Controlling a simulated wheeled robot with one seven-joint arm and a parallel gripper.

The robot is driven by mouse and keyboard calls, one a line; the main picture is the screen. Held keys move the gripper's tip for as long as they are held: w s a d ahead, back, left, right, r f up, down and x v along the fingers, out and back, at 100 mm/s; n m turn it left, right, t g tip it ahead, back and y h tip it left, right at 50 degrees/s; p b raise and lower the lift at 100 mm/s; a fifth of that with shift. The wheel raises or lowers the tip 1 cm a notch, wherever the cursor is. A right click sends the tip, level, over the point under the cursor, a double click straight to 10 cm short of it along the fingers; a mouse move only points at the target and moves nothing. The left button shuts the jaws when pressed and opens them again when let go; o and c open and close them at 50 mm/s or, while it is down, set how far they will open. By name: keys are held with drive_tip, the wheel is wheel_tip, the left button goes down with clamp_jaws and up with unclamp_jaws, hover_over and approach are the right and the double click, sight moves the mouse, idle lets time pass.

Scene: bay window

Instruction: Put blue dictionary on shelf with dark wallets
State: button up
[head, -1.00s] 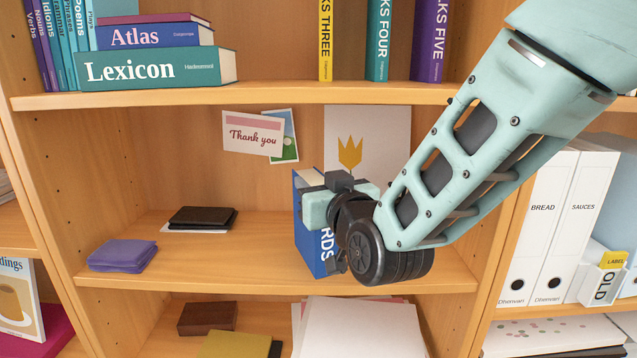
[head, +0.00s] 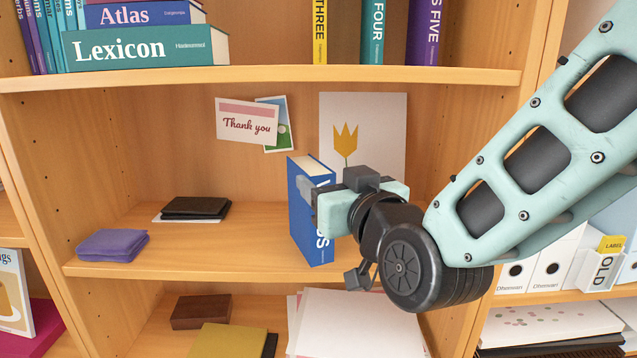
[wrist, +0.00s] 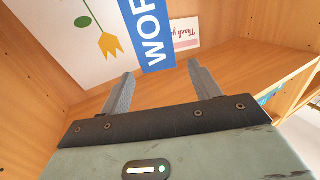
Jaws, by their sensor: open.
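The blue dictionary (head: 308,221) stands upright on the middle shelf, its spine with white letters facing out; it also shows in the wrist view (wrist: 150,38). My gripper (wrist: 156,80) is open in front of the book, with the lower spine between and just beyond its fingertips in the wrist view. In the head view my gripper (head: 318,195) overlaps the book's right part and hides some of its lettering. The dark wallets (head: 196,207) lie stacked on a white sheet at the left of the same shelf (head: 230,253).
A folded purple cloth (head: 112,245) lies at the shelf's front left. The upper shelf (head: 260,77) holds several books. Below are a brown box (head: 201,312) and white papers (head: 355,325). Shelf space between wallets and dictionary is clear.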

drive_tip(key=s+f+n+g+b, duration=0.1)
drive_tip(key=s+f+n+g, duration=0.2)
drive_tip(key=s+f+g, duration=0.75)
drive_tip(key=s+d+f+g+h, duration=0.3)
drive_tip(key=s+d, duration=0.2)
drive_tip(key=s, duration=0.1)
drive_tip(key=s+d+f+g+h, duration=0.2)
drive_tip(key=s+d+f+g, duration=0.1)
drive_tip(key=s, duration=0.4)
drive_tip(key=shift+d+f+n+h, duration=0.35)
drive_tip(key=shift+d+f, duration=0.4)
drive_tip(key=shift+d, duration=0.3)
wheel_tip(320, 180, down, 4)
drive_tip(key=b, duration=0.4)
drive_tip(key=shift+r, duration=0.1)
